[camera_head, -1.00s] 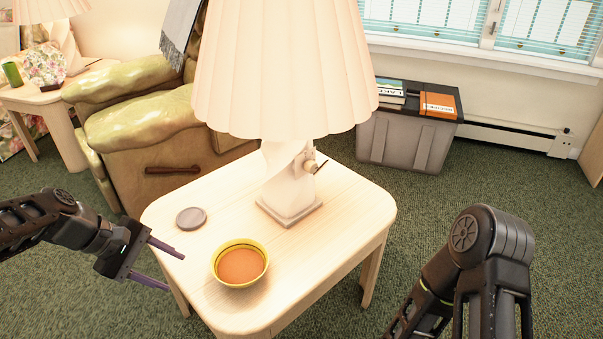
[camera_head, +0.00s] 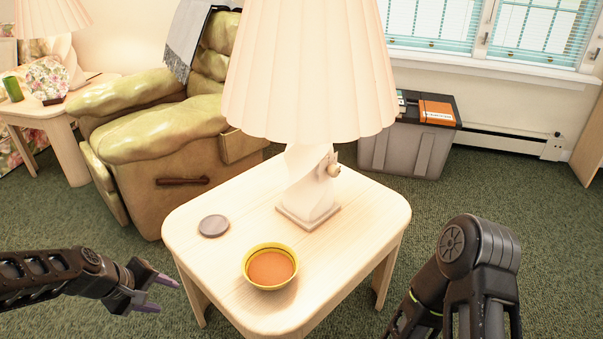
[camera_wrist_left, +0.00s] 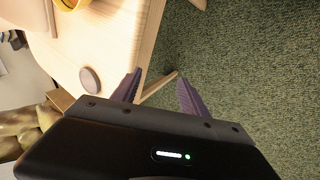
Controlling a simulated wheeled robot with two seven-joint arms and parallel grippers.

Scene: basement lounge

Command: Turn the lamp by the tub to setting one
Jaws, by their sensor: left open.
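The lamp by the tub has a pleated cream shade (camera_head: 310,75) and a white twisted base (camera_head: 307,190), upright on a pale wooden table (camera_head: 225,265). A small round knob (camera_head: 333,170) sticks out on the right of its base, below the shade; its setting is too small to read. The grey tub (camera_head: 400,150) with a dark lid stands on the floor behind, to the right. My left gripper (camera_head: 168,297) is open and empty, left of the table's near edge and well away from the knob. It also shows in the left wrist view (camera_wrist_left: 159,75). My right gripper is out of view.
A yellow bowl (camera_head: 249,272) and a grey disc (camera_head: 213,226) stand on the table between my left gripper and the lamp; the disc also shows in the wrist view (camera_wrist_left: 90,80). A green armchair (camera_head: 150,150) is behind left. Another lamp (camera_head: 50,18) stands at far left.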

